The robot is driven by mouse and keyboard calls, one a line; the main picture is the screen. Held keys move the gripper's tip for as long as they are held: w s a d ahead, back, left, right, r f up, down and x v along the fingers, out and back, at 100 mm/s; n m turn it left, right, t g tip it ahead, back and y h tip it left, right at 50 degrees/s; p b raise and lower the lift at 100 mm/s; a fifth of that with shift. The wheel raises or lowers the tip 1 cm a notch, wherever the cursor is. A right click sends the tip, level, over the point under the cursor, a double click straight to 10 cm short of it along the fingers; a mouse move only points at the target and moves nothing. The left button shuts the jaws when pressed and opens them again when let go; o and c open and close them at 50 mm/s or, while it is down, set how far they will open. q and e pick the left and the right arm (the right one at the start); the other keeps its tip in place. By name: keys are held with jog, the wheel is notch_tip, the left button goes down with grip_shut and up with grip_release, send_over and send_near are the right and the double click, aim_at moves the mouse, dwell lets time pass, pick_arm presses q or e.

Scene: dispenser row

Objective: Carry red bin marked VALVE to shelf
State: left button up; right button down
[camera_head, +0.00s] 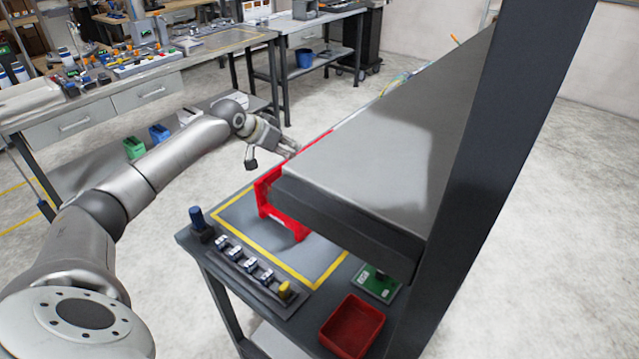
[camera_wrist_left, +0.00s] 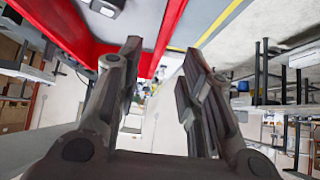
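A red bin-like thing (camera_head: 265,198) stands on the workbench, partly hidden under a grey slanted panel; no VALVE marking is readable. Its red wall also fills the upper left of the left wrist view (camera_wrist_left: 172,22). A small open red bin (camera_head: 352,325) sits at the bench's front right corner, and no marking shows on it either. My left gripper (camera_head: 272,154) is above the bench's far left side, close to the red bin-like thing. Its two fingers are apart with nothing between them in the left wrist view (camera_wrist_left: 160,75). My right gripper is not in view.
The workbench (camera_head: 236,212) has a yellow outline, a row of small fittings (camera_head: 258,266) and a green board (camera_head: 377,282). A dark post (camera_head: 500,180) stands at the right. Another bench (camera_head: 95,105) with parts stands at the back left. The floor between is clear.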

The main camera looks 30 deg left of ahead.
pick_arm(q)
jog(key=shift+x, duration=1.2)
jog(key=shift+w+f+p, duration=0.1)
jog(key=shift+w+p, duration=0.25)
jog(key=shift+p, duration=0.1)
jog(key=p+x, duration=0.1)
jog(key=x, duration=0.3)
jog(key=shift+w+f, duration=0.2)
grip_shut()
jog(key=shift+w+r, duration=0.15)
jog(key=shift+r, duration=0.05)
